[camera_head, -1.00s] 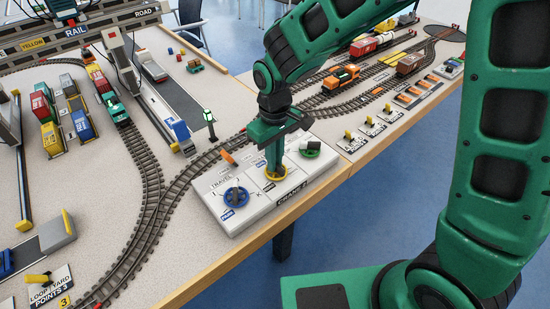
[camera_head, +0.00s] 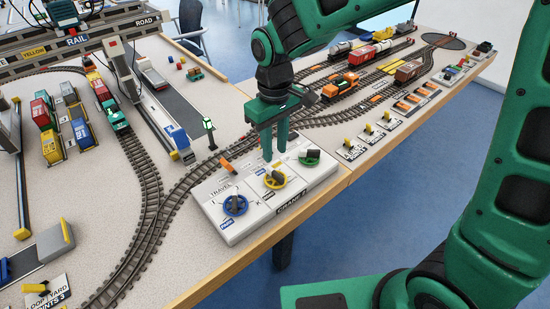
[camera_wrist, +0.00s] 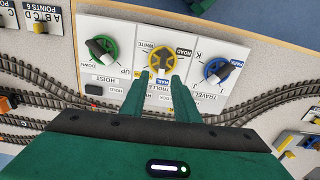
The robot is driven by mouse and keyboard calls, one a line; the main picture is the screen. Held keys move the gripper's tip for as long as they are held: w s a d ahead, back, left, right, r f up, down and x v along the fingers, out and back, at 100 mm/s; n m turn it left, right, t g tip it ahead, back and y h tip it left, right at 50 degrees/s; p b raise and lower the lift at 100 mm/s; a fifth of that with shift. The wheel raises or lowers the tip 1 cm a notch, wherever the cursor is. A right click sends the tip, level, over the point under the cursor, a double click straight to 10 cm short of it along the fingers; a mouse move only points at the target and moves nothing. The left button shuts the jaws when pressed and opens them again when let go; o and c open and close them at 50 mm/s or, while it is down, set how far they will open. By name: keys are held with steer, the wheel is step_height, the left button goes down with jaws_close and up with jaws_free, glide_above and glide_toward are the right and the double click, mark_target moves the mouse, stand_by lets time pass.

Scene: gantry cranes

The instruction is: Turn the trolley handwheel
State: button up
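The yellow trolley handwheel (camera_head: 275,178) is the middle one of three on the white crane control box (camera_head: 252,212). In the wrist view the handwheel (camera_wrist: 162,60) has a grip bar across its middle, with the labels ROAD, WHITE and RAIL around it and TROLLEY beneath. My gripper (camera_head: 275,155) is just above the handwheel, its two fingers apart with nothing between them. In the wrist view my gripper (camera_wrist: 162,82) shows a clear gap between its fingertips, which point toward the lower edge of the wheel.
The blue travel handwheel (camera_head: 235,205) and the green hoist handwheel (camera_head: 309,157) sit on either side on the same box. An orange lever (camera_head: 228,165) stands at the box's back edge. Railway tracks (camera_head: 165,205) run close behind the box. A green-topped lamp post (camera_head: 209,132) stands nearby.

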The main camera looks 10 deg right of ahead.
steer(key=shift+r, duration=1.7)
